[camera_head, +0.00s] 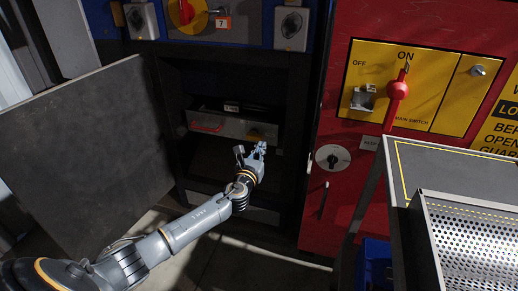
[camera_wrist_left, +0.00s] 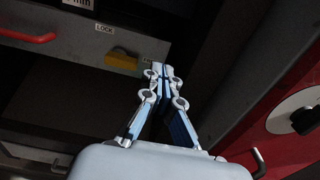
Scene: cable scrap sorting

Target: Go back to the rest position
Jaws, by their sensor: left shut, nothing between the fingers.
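My left gripper (camera_head: 251,153) reaches into the open front of a dark cabinet (camera_head: 230,70), in front of a grey drawer unit (camera_head: 232,125) with a red handle (camera_head: 207,127). In the left wrist view my left gripper (camera_wrist_left: 161,70) is shut with its fingertips together and nothing between them. The fingertips appear close to a yellow part (camera_wrist_left: 122,61) by a LOCK label; I cannot tell whether they touch it. My right gripper is in neither view.
A dark open door panel (camera_head: 85,150) stands at the left. A red panel with a main switch (camera_head: 398,90) and a round dial (camera_head: 332,157) is to the right. A grey table (camera_head: 445,165) with a perforated metal tray (camera_head: 480,245) stands at the far right, above a blue bin (camera_head: 375,265).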

